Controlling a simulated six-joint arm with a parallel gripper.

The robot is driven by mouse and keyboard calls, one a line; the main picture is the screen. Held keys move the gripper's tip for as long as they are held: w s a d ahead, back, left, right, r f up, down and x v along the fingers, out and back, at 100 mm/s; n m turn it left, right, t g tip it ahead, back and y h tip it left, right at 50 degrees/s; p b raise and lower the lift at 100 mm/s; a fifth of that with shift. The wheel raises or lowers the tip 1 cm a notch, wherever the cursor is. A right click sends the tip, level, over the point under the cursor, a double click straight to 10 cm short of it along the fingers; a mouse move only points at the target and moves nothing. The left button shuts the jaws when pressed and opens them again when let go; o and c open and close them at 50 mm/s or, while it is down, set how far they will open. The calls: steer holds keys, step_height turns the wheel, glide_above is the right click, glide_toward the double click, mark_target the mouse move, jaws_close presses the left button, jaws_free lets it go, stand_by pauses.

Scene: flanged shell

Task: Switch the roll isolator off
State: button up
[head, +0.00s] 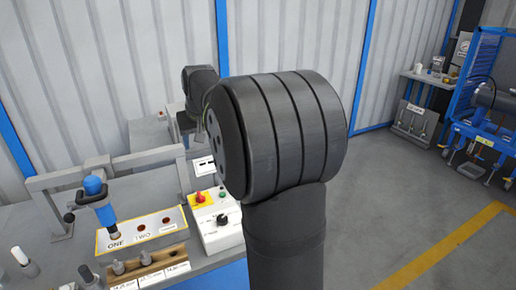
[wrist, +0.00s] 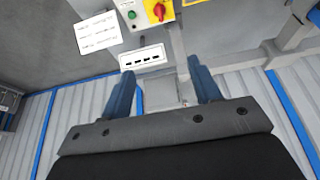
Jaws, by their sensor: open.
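A red rotary handle on a yellow plate (head: 199,198), the likely roll isolator, sits on the sloped face of a light grey control box (head: 222,238). It also shows at the top edge of the wrist view (wrist: 159,11). Its exact on or off position is too small to tell. My gripper (wrist: 162,88) has two blue fingers spread apart with nothing between them. In the wrist view the handle lies above the fingers, apart from them. In the head view my dark arm hides the gripper and the right side of the box.
A green button (head: 222,195) and a black knob (head: 221,218) sit close to the handle. A white slotted label plate (wrist: 142,58) and a white text card (wrist: 98,33) are nearby. A grey rail frame (head: 110,160) and a blue-topped tool (head: 95,190) stand left.

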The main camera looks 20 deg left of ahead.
steer(key=shift+a+f, duration=0.1)
steer(key=c, duration=0.3)
steer(key=f, duration=0.1)
steer(key=a+f, duration=0.1)
steer(key=f, duration=0.1)
steer(key=shift+a+h, duration=0.25)
steer(key=shift+h, duration=0.15)
steer(key=c, duration=0.8)
steer(key=shift+m+t+h, duration=0.4)
steer(key=shift+m+h, duration=0.1)
steer(key=shift+h, duration=0.2)
steer(key=a+f, duration=0.1)
steer(key=f, duration=0.1)
steer(key=a+f, duration=0.2)
steer(key=f, duration=0.1)
steer(key=shift+s+f, duration=0.1)
steer(key=shift+f, duration=0.25)
jaws_close()
steer(key=s+a+f+t+h, duration=0.1)
steer(key=s+a+f+t, duration=0.2)
steer(key=a+f, duration=0.5)
step_height(320, 180, down, 6)
steer(key=shift+s+a+r+h, duration=0.2)
steer(key=shift+a+r+h, duration=0.05)
steer(key=shift+a+h, duration=0.15)
